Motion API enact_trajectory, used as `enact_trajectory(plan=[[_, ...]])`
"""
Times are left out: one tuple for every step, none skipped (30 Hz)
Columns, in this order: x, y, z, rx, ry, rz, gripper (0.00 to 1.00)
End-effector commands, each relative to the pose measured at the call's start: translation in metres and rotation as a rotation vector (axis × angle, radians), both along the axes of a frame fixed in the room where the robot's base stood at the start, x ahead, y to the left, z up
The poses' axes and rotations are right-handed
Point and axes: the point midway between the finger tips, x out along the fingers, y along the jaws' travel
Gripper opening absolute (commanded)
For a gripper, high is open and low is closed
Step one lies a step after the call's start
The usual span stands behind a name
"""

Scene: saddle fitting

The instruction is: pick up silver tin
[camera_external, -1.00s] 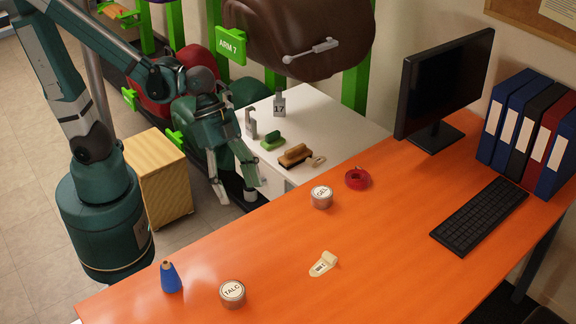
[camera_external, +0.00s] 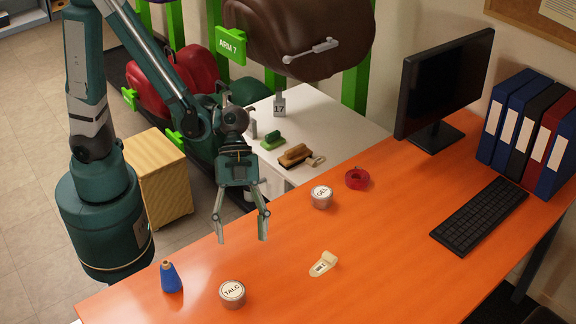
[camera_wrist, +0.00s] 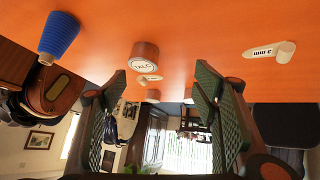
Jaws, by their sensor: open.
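Two low round metal tins with white lids stand on the orange desk. The tin marked TALC (camera_external: 232,293) is near the front edge, and a second tin, lettered GEL as far as I can read (camera_external: 321,197), is further back. Both look silvery, so I cannot tell which the task names. In the wrist view, the TALC tin (camera_wrist: 145,52) appears upside down, beyond and between the fingers. My gripper (camera_external: 241,232) is open and empty, pointing down above the desk's left edge, between the two tins across the picture. Its spread fingers also show in the wrist view (camera_wrist: 160,76).
A blue cone (camera_external: 171,278) stands left of the TALC tin. A cream tag roll (camera_external: 324,263) lies to its right. A red tape roll (camera_external: 357,179) is beside the further tin. The keyboard (camera_external: 480,215) and monitor (camera_external: 445,85) stand right. Mid-desk is mostly clear.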

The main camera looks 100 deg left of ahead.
Motion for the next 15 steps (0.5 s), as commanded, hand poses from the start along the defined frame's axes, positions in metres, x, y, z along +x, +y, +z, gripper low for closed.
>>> enact_trajectory(plan=[[0.001,-0.005,-0.004,-0.012,-0.009,-0.026,0.60],[0.001,-0.007,-0.007,-0.019,-0.015,-0.043,0.60],[0.000,-0.011,-0.009,-0.030,-0.023,-0.066,0.60],[0.000,-0.013,-0.012,-0.037,-0.029,-0.082,0.60],[0.000,-0.016,-0.014,-0.045,-0.037,-0.099,0.60],[0.000,-0.019,-0.017,-0.057,-0.046,-0.120,0.60],[-0.001,-0.022,-0.019,-0.065,-0.053,-0.138,0.60],[-0.002,-0.024,-0.021,-0.073,-0.060,-0.154,0.60],[-0.002,-0.027,-0.024,-0.085,-0.069,-0.176,0.60],[-0.003,-0.030,-0.026,-0.092,-0.078,-0.192,0.60],[-0.004,-0.032,-0.028,-0.101,-0.084,-0.206,0.60],[-0.005,-0.035,-0.031,-0.112,-0.094,-0.228,0.60],[-0.006,-0.037,-0.033,-0.119,-0.101,-0.241,0.60],[-0.006,-0.039,-0.034,-0.126,-0.108,-0.254,0.60],[-0.007,-0.041,-0.036,-0.136,-0.117,-0.269,0.60]])
